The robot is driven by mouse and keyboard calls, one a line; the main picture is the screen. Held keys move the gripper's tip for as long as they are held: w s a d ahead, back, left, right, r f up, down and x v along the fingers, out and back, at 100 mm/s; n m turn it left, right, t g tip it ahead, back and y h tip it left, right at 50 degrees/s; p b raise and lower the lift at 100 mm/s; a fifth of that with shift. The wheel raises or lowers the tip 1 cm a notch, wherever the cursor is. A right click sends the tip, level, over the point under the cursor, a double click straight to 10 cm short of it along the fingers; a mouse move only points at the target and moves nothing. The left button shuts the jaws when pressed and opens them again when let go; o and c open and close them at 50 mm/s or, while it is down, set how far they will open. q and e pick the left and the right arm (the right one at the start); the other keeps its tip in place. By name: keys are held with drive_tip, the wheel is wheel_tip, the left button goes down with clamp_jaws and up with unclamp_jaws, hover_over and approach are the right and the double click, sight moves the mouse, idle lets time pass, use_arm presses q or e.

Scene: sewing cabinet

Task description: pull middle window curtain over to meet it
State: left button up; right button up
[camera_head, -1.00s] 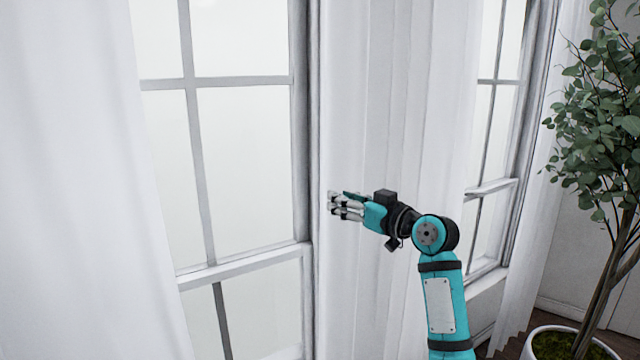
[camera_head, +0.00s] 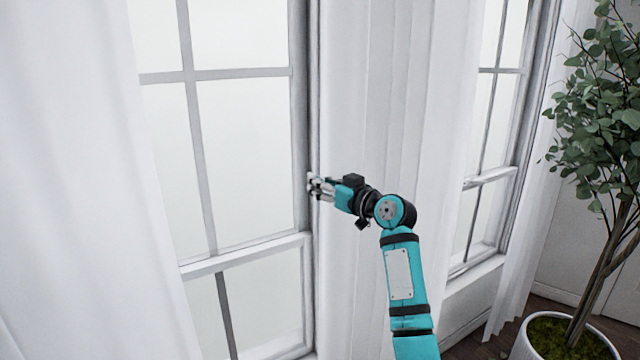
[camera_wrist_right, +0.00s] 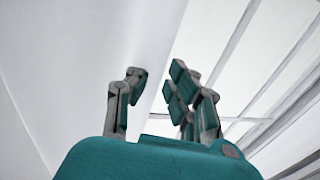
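The middle window curtain (camera_head: 390,80) is white and pleated. It hangs between the left window and the right window. Another white curtain (camera_head: 70,180) hangs at the left, with the bare left window between the two. My right gripper (camera_head: 316,188) is at the left edge of the middle curtain, beside the window frame. In the wrist view the right gripper's fingers (camera_wrist_right: 155,95) stand apart, with a white fabric edge running between or behind them. I see no clear pinch on the cloth. My left gripper is out of view.
The left window (camera_head: 245,150) has pale panes and a raised sash rail. A potted plant (camera_head: 600,110) in a white pot (camera_head: 525,345) stands at the far right, clear of my arm. A second window (camera_head: 490,120) lies right of the middle curtain.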

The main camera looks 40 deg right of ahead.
clamp_jaws()
drive_tip(key=shift+w+f, duration=0.1)
drive_tip(key=shift+a, duration=0.15)
